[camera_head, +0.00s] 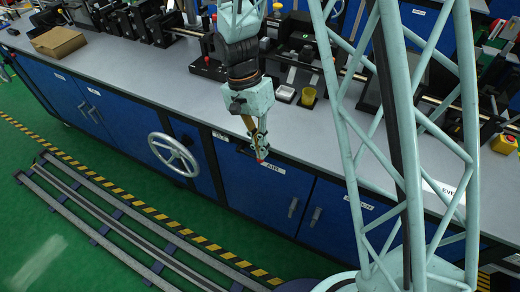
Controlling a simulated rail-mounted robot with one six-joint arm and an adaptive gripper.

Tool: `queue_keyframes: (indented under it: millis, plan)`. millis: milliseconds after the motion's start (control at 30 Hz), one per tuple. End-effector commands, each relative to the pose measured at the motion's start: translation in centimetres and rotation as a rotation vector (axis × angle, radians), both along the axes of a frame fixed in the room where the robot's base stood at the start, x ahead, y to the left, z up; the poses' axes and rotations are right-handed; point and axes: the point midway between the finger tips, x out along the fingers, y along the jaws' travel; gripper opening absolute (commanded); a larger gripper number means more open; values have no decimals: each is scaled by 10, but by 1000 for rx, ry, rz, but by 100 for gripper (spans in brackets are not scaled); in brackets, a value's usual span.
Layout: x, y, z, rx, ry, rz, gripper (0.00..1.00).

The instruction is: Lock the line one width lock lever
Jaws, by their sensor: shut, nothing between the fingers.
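My gripper (261,150) hangs in the middle of the head view, fingers pointing down at the front edge of the grey bench, just above the AIR label (273,169). Its fingers are together with nothing seen between them. A small red spot shows at the fingertips; I cannot tell whether it belongs to the gripper or the bench front. I cannot make out the line one width lock lever for certain. Black machine units with small red parts (206,61) stand behind my wrist, partly hidden by my arm.
A handwheel (173,155) sticks out from the blue cabinet front, left of my gripper. Floor rails (110,228) run along the front.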

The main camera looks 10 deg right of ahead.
Motion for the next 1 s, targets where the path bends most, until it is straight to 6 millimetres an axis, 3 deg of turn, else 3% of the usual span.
queue_keyframes:
  millis: [300, 1000]
  plan:
    - [7, -1, 33, 3, -11, -1, 0]
    - [-17, -51, 99, 4, -13, -1, 0]
